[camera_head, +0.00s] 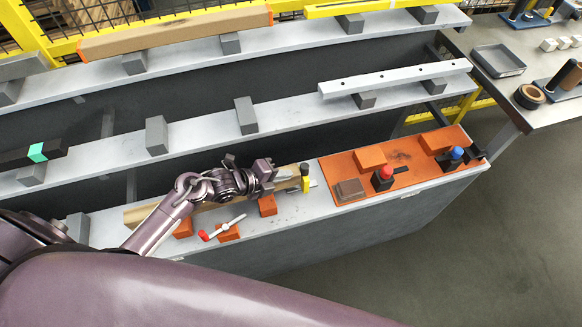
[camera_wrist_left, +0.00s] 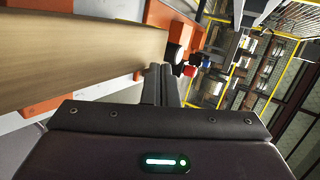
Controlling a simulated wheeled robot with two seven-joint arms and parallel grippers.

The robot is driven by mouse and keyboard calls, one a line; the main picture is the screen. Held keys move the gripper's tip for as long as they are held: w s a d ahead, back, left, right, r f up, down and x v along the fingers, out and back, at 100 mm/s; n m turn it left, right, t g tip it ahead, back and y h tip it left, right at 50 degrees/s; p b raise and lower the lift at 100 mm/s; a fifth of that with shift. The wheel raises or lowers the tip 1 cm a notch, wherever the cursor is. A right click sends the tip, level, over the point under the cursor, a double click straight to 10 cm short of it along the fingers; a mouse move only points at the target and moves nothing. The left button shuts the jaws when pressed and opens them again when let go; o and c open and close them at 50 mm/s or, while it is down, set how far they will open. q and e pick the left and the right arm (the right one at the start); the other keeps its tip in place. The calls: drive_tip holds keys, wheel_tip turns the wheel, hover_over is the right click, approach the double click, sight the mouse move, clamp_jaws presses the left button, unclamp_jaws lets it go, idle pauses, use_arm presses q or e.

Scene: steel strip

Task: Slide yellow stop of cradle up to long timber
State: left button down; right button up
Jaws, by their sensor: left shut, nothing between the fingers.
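The long timber (camera_head: 202,214) lies along the front ledge on orange cradle blocks (camera_head: 267,205), partly hidden by my left arm. The yellow stop (camera_head: 305,184) with a black top stands upright at the timber's right end; I cannot tell whether they touch. My left gripper (camera_head: 268,173) is shut and empty above the timber, a little left of the stop. In the left wrist view the timber (camera_wrist_left: 80,58) runs beside my shut fingers (camera_wrist_left: 160,84), with a dark round knob near its end. My right gripper is not in view.
A red-tipped clamp lever (camera_head: 222,229) sits on the ledge in front of the timber. An orange board (camera_head: 350,166) with blocks and red and blue knobs lies to the right. Stepped grey shelves rise behind, holding a drilled pale bar (camera_head: 395,78) and other stock.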

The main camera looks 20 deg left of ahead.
sight(301, 168)
use_arm(q)
drive_tip(key=shift+w+d+r, duration=0.25)
drive_tip(key=shift+w+d, duration=0.3)
drive_tip(key=shift+w, duration=0.05)
drive_tip(key=shift+w+d, duration=0.25)
drive_tip(key=shift+w+d+f+p, duration=0.15)
drive_tip(key=shift+w+p, duration=0.05)
drive_tip(key=shift+p, duration=0.1)
drive_tip(key=shift+w+d+f+b, duration=0.1)
drive_tip(key=shift+w+d+b, duration=0.35)
drive_tip(key=shift+b, duration=0.2)
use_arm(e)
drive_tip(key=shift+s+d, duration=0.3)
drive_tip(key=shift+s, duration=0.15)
use_arm(q)
drive_tip(key=shift+a, duration=0.1)
